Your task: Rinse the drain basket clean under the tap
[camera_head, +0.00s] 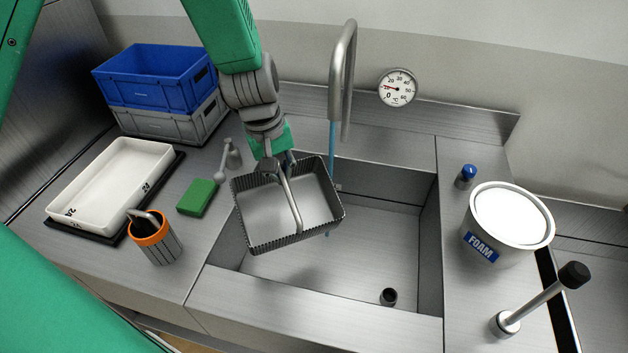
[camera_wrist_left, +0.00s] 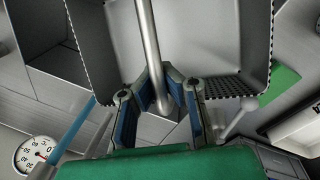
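The drain basket (camera_head: 262,213) is a square grey metal tray with serrated rims and a bar handle (camera_head: 291,205) across it. It hangs over the left part of the sink (camera_head: 385,245), slightly tilted. My left gripper (camera_head: 277,165) is shut on the handle at its back end; the wrist view shows the handle (camera_wrist_left: 149,40) between the fingers (camera_wrist_left: 160,88). The tap (camera_head: 342,75) runs a thin blue water stream (camera_head: 332,150). The stream passes at the basket's back right side and looks outside it in the wrist view (camera_wrist_left: 75,130). No residue is clearly visible inside. My right gripper is out of view.
Left of the sink are a small lever (camera_head: 229,160), green sponge (camera_head: 197,197), orange-rimmed cup (camera_head: 155,238), white tray (camera_head: 112,180) and stacked blue crate (camera_head: 155,78). Right are a FOAM tub (camera_head: 508,225), blue knob (camera_head: 466,175) and black-tipped lever (camera_head: 540,300). The sink's right half is free.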

